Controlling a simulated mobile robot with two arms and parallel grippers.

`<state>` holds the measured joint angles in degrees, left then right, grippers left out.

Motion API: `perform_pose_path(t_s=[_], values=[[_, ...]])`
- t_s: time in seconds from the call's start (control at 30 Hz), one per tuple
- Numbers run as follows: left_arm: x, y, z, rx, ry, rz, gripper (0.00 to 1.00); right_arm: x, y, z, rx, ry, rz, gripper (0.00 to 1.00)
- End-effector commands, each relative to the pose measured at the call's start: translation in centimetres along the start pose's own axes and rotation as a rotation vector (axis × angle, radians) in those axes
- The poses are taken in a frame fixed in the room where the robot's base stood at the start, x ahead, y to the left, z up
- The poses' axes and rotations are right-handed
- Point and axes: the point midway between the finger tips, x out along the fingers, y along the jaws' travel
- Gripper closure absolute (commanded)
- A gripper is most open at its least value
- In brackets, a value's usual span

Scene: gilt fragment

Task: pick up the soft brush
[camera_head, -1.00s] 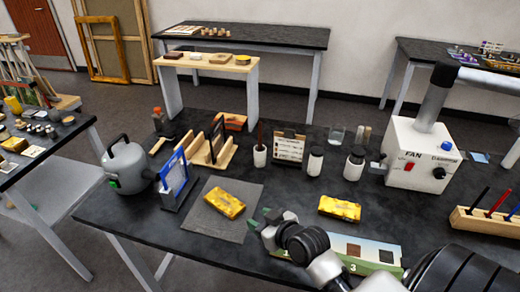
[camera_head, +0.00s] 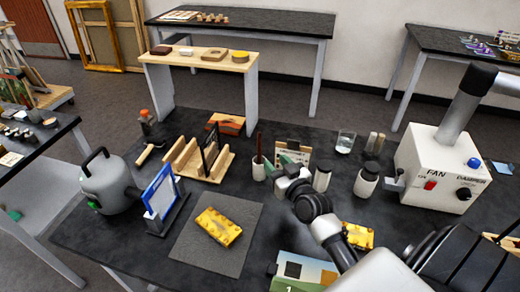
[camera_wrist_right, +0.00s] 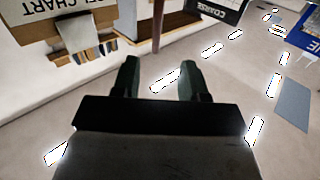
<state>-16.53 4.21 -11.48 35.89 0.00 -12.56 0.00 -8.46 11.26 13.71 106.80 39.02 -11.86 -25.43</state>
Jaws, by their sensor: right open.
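A brown upright handle (camera_wrist_right: 158,25), likely the brush's, shows beyond the fingertips there. My left gripper is not in view.
A chart card (camera_head: 296,152) stands behind my right gripper, partly hidden. Capped jars (camera_head: 322,178) stand to its right, beside the white fan box (camera_head: 440,170). A wooden rack (camera_head: 195,165) is left of the pot.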

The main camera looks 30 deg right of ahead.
Motion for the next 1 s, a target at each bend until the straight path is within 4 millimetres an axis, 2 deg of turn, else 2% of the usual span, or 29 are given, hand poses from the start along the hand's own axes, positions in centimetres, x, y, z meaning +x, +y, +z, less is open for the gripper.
perform_pose_path(t_s=[0.17, 0.3, 0.47, 0.57, 0.77, 0.9, 1.0], values=[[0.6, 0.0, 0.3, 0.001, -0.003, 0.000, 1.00, 1.5, 0.0, 0.2, 0.002, 0.001, 0.000, 0.56], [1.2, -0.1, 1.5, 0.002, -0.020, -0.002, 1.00, 3.8, 0.0, 0.3, 0.002, 0.001, 0.000, 0.56], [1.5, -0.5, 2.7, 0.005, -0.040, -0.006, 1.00, 5.4, 0.0, 0.2, 0.002, 0.000, 0.000, 0.56], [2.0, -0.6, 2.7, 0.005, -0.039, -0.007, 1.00, 6.0, 0.1, 0.5, 0.001, -0.001, 0.000, 0.56], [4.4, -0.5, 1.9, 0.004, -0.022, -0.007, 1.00, 8.9, 0.4, 1.5, 0.003, 0.001, -0.001, 0.56], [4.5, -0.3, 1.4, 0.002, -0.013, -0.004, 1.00, 10.5, 0.4, 1.1, 0.002, 0.000, 0.000, 0.56], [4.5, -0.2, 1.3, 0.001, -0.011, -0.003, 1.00, 10.8, 0.4, 1.0, 0.001, -0.001, -0.001, 0.56]])
